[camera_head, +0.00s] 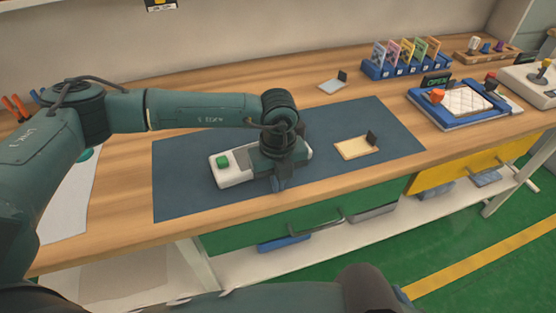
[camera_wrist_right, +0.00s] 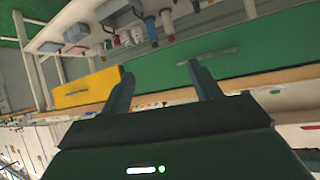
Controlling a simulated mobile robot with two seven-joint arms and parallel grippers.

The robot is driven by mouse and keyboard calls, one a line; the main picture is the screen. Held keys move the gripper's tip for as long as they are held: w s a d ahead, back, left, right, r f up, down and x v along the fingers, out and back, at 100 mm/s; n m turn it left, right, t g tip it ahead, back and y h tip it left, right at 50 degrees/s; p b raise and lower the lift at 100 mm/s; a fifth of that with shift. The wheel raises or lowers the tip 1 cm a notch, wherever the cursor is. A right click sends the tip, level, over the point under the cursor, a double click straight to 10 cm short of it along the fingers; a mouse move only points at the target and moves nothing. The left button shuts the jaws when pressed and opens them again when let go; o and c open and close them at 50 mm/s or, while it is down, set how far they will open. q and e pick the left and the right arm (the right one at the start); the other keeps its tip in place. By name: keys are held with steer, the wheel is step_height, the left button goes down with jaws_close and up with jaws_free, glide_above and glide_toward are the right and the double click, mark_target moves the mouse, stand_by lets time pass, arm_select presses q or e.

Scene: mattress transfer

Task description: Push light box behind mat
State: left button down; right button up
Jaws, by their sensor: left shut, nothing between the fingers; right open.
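The light box, a white block with a green button (camera_head: 223,161), lies on the dark blue mat (camera_head: 183,195), left of the mat's middle. My left gripper (camera_head: 279,184) points down over the mat at the near side of the box's right part. It is shut and empty, and its wrist hides part of the box. I cannot tell whether the fingers touch the box. My right gripper (camera_wrist_right: 160,82) is open and empty in the right wrist view, facing the green drawer front (camera_wrist_right: 230,55).
A tan plate with a dark upright tab (camera_head: 357,148) lies on the mat's right part. A grey plate (camera_head: 332,86) lies behind the mat. A blue rack of cards (camera_head: 405,68) and a blue tray (camera_head: 429,108) stand to the right. Bare wood lies behind the mat.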

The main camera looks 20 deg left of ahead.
arm_select(q)
steer(key=w+a, duration=0.2)
steer(key=w, duration=0.1)
steer(key=shift+r+p, duration=0.15)
steer(key=shift+p, duration=0.15)
steer(key=shift+w+a, duration=0.1)
steer(key=shift+w, duration=0.05)
arm_select(e)
steer(key=shift+s+d, duration=0.1)
